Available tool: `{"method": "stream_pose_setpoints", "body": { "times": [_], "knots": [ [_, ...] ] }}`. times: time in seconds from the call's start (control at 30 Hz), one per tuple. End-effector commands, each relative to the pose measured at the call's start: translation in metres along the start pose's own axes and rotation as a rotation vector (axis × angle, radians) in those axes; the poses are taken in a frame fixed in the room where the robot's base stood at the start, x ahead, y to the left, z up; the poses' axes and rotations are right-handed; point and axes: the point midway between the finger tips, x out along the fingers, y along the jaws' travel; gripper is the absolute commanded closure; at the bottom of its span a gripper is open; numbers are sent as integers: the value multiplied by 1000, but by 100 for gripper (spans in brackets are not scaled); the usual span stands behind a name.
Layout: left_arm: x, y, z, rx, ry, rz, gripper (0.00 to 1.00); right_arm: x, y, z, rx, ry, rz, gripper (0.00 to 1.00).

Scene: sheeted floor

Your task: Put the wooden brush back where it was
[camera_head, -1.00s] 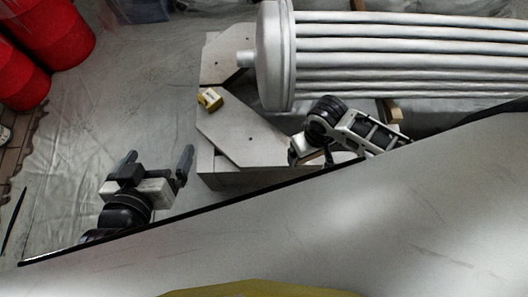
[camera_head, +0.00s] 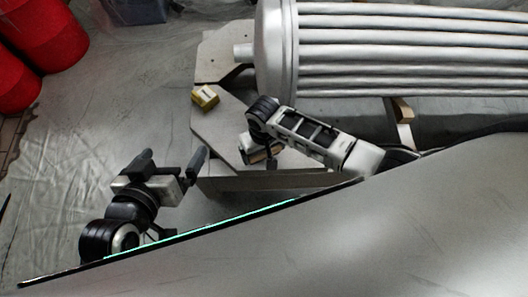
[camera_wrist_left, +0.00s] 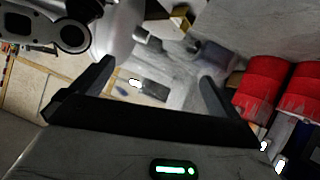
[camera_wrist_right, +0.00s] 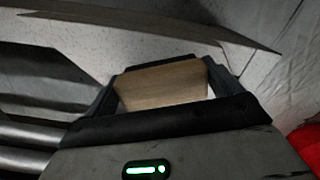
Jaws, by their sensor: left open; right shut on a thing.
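The wooden brush shows as a pale brown wooden block (camera_wrist_right: 165,84) between the fingers of my right gripper (camera_wrist_right: 162,75) in the right wrist view. In the head view the right gripper (camera_head: 262,150) is shut on it, over the front part of the grey plate stand (camera_head: 213,124). Most of the brush (camera_head: 261,155) is hidden by the gripper there. My left gripper (camera_head: 172,160) is open and empty, left of the stand. Its spread fingers also show in the left wrist view (camera_wrist_left: 157,75).
A large ribbed metal cylinder (camera_head: 400,48) lies behind. A wooden block (camera_head: 402,110) is beneath its right part. Red barrels (camera_head: 40,45) stand far left.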

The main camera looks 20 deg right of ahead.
Motion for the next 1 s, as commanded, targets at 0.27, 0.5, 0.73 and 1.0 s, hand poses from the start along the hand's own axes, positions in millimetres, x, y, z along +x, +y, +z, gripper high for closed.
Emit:
{"method": "stream_pose_setpoints", "body": {
  "times": [0.27, 0.5, 0.73, 1.0],
  "knots": [
    [-2, 2, -6, 7, 32, 8, 0, 8, 0, -1, -1, 3, -1, 28],
    [-2, 2, -5, 7, 34, 8, 0, 12, 0, -1, 0, 3, -1, 0],
    [-2, 2, -5, 7, 35, 8, 0, 11, 0, 0, 0, 2, -1, 0],
    [-4, -1, -1, -7, -49, -12, 0, -31, 0, -1, 0, 4, -3, 0]
  ]
}}
